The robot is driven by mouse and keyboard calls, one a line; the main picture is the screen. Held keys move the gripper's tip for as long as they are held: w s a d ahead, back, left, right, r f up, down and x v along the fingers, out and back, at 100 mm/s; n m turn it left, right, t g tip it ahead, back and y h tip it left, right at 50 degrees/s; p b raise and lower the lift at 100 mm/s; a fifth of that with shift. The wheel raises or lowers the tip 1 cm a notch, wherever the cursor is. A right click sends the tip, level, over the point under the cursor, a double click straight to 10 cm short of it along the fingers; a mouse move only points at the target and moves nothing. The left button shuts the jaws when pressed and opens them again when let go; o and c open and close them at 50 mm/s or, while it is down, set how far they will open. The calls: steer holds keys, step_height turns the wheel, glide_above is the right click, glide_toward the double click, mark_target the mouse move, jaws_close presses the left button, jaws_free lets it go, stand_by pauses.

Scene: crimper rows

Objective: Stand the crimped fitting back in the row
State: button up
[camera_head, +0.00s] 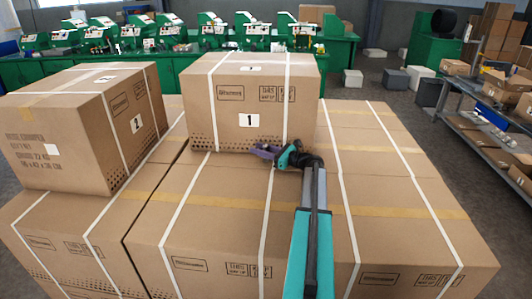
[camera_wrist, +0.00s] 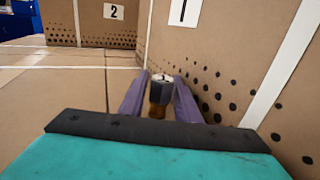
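The crimped fitting (camera_wrist: 160,92), with a grey metal upper part and a brass-coloured lower part, is between the purple fingers of my gripper (camera_wrist: 161,98) in the wrist view. The fingers appear closed against its sides, and it looks roughly upright. In the head view my gripper (camera_head: 267,151) is low over the carton tops, close to the front face of the carton marked 1 (camera_head: 225,125). The fitting is too small to make out there. I cannot make out a row of fittings in either view.
The carton marked 1 rises just right of my fingers in the wrist view. A carton marked 2 (camera_head: 85,125) stands at the left. Strapped cartons (camera_head: 390,230) form the surface below, with free room at right. Green benches with machines (camera_head: 100,65) and a shelf (camera_head: 485,140) stand beyond.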

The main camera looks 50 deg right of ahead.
steer(key=shift+w+a, duration=0.15)
steer(key=shift+w, duration=0.3)
steer(key=shift+w, duration=0.1)
jaws_close()
steer(key=shift+r, duration=0.1)
steer(key=shift+r, duration=0.45)
steer(key=shift+s+a+r+b, duration=0.1)
steer(key=shift+s+r+b, duration=0.1)
steer(key=shift+r, duration=0.4)
steer(key=shift+s+a+r+b, duration=0.1)
steer(key=shift+r+b, duration=0.05)
steer(key=shift+r, duration=0.45)
steer(key=s+a+r+b, duration=0.1)
steer(key=s+a, duration=0.7)
steer(key=s, duration=0.5)
steer(key=shift+r+b, duration=0.25)
steer(key=shift+b, duration=0.1)
steer(key=shift+s, duration=0.1)
